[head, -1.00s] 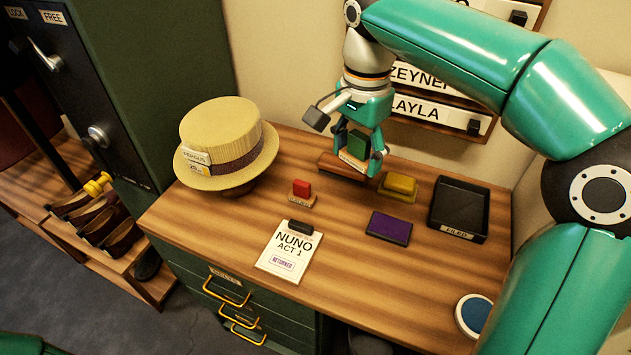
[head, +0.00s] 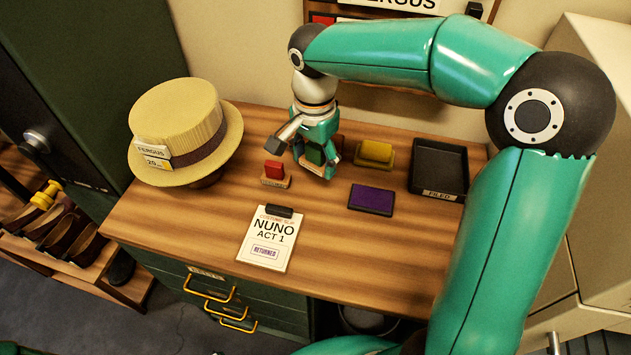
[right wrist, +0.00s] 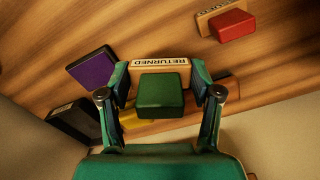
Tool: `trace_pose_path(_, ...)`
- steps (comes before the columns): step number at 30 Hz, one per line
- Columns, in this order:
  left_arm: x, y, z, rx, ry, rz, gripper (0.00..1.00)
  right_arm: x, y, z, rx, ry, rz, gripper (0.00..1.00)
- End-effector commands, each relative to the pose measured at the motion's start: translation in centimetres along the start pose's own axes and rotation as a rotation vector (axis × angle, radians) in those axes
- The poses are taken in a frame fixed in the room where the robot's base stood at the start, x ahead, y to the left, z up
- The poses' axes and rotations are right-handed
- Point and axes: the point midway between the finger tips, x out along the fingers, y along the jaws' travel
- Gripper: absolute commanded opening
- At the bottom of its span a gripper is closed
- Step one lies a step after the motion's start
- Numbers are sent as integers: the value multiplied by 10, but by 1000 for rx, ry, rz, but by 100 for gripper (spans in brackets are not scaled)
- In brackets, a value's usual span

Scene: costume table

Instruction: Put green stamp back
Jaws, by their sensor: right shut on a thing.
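The green stamp (head: 314,155) is held between the fingers of my right gripper (head: 318,164), which is shut on it over the back middle of the table. In the right wrist view the green stamp (right wrist: 161,92) shows its green block and a wooden base labelled RETURNED, with a finger on each side. A brown wooden rack (right wrist: 150,131) lies below it there; in the head view the gripper mostly hides it. I cannot tell whether the stamp touches the tabletop. My left gripper is not in view.
A red stamp (head: 274,170) stands just left of the gripper. A purple ink pad (head: 371,198), a yellow block (head: 375,153) and a black FILED tray (head: 438,170) are to the right. A slip marked RETURNED (head: 267,238) lies in front. A straw hat (head: 185,130) stands left.

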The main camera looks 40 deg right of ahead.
Motion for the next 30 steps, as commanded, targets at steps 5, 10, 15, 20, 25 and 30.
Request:
trace_pose_path(5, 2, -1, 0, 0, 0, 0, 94, 25, 0, 0, -1, 0, 1, 42)
trace_pose_path(10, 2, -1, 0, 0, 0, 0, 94, 36, 0, 0, -1, -1, 2, 42)
trace_pose_path(15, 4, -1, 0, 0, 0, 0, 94, 61, 0, 0, -1, 0, 3, 42)
trace_pose_path(20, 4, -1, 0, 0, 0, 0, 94, 71, -1, 0, -2, 0, -1, 42)
trace_pose_path(25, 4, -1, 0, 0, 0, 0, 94, 71, -1, 0, -2, 0, -1, 42)
trace_pose_path(30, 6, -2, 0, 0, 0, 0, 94, 74, -1, 1, -2, 0, -1, 67)
